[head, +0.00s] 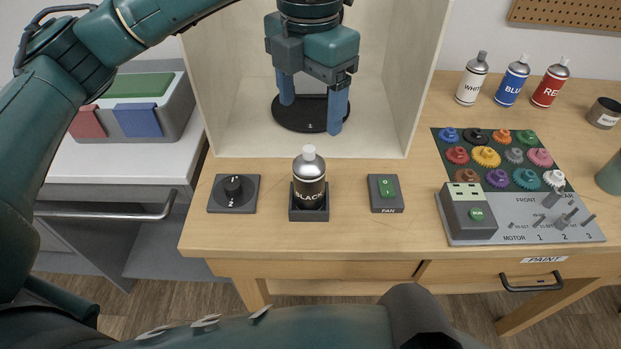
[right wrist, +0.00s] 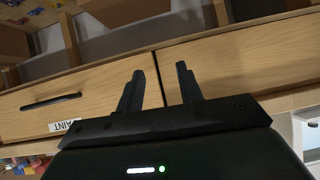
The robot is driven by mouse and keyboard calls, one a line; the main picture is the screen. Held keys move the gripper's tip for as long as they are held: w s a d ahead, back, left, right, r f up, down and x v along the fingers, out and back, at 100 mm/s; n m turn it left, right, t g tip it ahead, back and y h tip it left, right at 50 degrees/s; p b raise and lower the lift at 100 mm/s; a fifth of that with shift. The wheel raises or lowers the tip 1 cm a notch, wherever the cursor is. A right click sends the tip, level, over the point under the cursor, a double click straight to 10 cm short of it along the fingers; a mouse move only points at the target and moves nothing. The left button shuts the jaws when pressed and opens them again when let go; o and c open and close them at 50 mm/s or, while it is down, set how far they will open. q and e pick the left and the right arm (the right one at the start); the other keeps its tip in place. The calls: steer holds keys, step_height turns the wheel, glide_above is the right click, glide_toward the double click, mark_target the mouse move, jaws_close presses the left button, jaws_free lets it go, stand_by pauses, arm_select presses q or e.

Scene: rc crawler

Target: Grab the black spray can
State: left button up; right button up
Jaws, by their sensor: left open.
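The black spray can (head: 309,185) stands upright in a small dark square holder (head: 309,214) near the table's front edge in the head view. It has a silver top, a pale cap and a "BLACK" label. My left gripper (head: 312,115) is open and empty. My right gripper (right wrist: 160,70) is open and empty in the right wrist view, facing the wooden drawer fronts. The can is not visible there.
A knob switch (head: 234,194) and a fan switch (head: 385,193) flank the holder. The pale booth walls (head: 408,80) rise behind. White (head: 472,82), blue (head: 512,84) and red (head: 550,86) cans stand back right. A gear tray (head: 437,140) and motor board (head: 520,230) lie right.

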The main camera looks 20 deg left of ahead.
mark_target(309, 148)
arm_select(q)
step_height(309, 148, down, 11)
steer(key=shift+r+p, duration=0.1)
steer(key=shift+p, duration=0.95)
steer(key=shift+c, duration=0.2)
steer(key=c, duration=1.4)
